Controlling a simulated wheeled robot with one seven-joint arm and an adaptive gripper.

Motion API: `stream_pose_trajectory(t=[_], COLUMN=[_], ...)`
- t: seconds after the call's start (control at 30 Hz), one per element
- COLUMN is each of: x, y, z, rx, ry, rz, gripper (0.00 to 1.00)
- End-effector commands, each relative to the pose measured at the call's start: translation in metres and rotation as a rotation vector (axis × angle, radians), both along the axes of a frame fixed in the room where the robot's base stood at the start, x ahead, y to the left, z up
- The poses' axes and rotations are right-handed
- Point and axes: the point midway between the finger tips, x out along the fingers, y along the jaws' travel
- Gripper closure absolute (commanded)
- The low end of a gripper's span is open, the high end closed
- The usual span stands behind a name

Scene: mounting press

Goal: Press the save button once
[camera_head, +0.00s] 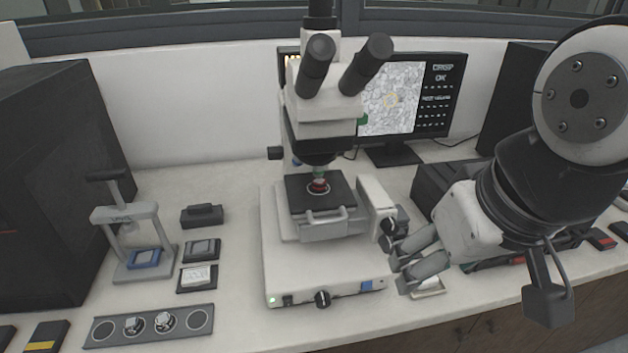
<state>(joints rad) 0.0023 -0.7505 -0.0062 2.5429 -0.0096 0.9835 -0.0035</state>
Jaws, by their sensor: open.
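A white microscope (275,245) with two dark eyepieces stands in the middle of the bench. On its front base are a small blue button (367,287), a dark knob (322,299) and a green light (272,300). A green part (363,119) shows at the right of its head. No label reading save is legible, so I cannot tell which is the save button. My gripper (398,266) is open and empty. In the picture its fingertips appear just right of the microscope base, above and right of the blue button, with no contact visible.
A monitor (389,98) with a grainy image stands behind. A small hand press (128,215) and a strip with round wells (150,325) are at left. Dark cabinets (60,180) flank the bench. My arm hides much of the right side. The bench's front middle is clear.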

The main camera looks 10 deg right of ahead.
Motion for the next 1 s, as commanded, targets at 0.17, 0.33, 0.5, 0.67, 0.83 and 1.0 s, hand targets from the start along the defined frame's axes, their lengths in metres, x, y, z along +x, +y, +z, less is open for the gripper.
stream_pose_trajectory(t=[0.17, 0.33, 0.5, 0.67, 0.83, 1.0], x=[0.0001, 0.0000, 0.0000, 0.0000, 0.0000, 0.0000], y=[0.0000, 0.0000, 0.0000, 0.0000, 0.0000, 0.0000], z=[0.0000, 0.0000, 0.0001, 0.0000, 0.0001, 0.0001], rx=[0.000, 0.000, 0.000, 0.000, 0.000, 0.000], ry=[0.000, 0.000, 0.000, 0.000, 0.000, 0.000], rz=[0.000, 0.000, 0.000, 0.000, 0.000, 0.000], gripper=[0.65, 1.00, 1.00, 1.00, 1.00, 1.00])
